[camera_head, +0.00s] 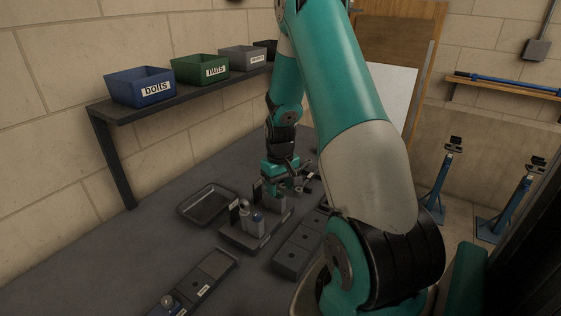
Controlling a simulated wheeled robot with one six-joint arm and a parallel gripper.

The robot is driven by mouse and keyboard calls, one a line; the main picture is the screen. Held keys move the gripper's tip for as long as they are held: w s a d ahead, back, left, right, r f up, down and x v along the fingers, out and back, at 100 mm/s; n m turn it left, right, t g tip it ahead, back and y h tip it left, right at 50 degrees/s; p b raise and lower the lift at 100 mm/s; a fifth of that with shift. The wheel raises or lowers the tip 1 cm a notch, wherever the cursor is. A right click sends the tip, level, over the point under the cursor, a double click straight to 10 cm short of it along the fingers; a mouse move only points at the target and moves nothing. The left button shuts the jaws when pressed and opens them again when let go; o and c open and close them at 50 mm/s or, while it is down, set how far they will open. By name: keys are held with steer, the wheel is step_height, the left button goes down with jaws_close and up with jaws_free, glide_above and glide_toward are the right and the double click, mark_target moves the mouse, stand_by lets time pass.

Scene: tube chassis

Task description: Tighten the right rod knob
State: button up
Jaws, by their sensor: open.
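My gripper (292,190) is at the end of my teal arm, pointing down over the workbench at mid-picture. It is open. Below it and to its left is a dark fixture (243,240) with small upright metal cylinders, one of them bluish (257,219). A small dark and light part (308,178) shows just right of the gripper; I cannot tell whether it is a rod knob. No right rod knob can be made out for certain. My arm hides part of the bench behind and right of the gripper.
A shallow tray (183,208) lies left of the fixture. Dark blocks (291,262) and a long holder (213,268) lie nearer. A wall shelf (122,116) carries a blue bolts bin (140,87), a green nuts bin (200,68) and others. Blue stands (440,185) are at right.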

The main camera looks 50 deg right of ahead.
mark_target(280, 191)
step_height(280, 191, up, 16)
steer(key=b, duration=0.2)
steer(key=shift+r, duration=0.1)
step_height(280, 191, down, 18)
steer(key=n+p, duration=0.9)
steer(key=shift+r, duration=0.2)
steer(key=c, duration=0.9)
